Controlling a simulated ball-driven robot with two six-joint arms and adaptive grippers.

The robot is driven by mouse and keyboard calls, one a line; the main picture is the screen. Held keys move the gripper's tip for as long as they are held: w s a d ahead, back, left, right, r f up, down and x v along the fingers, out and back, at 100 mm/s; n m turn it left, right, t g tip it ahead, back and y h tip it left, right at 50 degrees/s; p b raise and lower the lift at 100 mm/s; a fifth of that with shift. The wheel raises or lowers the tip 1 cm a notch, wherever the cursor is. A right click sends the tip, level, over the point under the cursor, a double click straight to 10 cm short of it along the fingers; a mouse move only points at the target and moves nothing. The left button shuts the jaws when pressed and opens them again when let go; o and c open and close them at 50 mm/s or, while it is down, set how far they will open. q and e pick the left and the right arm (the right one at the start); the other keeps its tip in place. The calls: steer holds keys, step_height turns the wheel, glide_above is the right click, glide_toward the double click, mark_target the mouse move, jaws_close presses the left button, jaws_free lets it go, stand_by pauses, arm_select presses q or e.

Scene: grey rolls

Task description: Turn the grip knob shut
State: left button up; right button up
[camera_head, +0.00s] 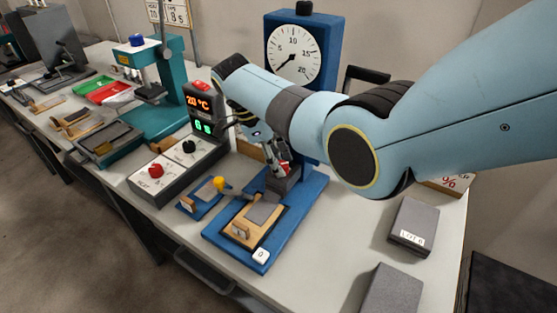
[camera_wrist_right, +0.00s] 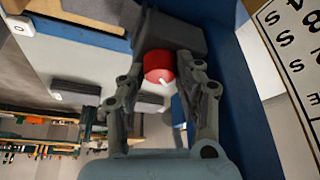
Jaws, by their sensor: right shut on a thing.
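The red grip knob (camera_wrist_right: 158,66) sits on a dark grey block (camera_wrist_right: 175,30) in the right wrist view, with a small white mark on its rim. My right gripper (camera_wrist_right: 160,63) has one finger on each side of it and is shut on it. In the head view, a bit of the red knob (camera_head: 285,169) shows low on the blue dial machine (camera_head: 333,62), mostly hidden by my right gripper (camera_head: 279,160) and arm. How far the knob is turned cannot be told. My left gripper is not in view.
A wooden tray (camera_head: 238,236) with a grey piece lies on the machine's blue base (camera_head: 312,205). A control box (camera_head: 152,186) and a display post (camera_head: 203,112) stand left. A labelled grey block (camera_head: 412,222) lies right.

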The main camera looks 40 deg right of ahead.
steer(key=o, duration=1.1)
steer(key=shift+o, duration=0.2)
steer(key=shift+r, duration=0.1)
steer(key=v, duration=1.2)
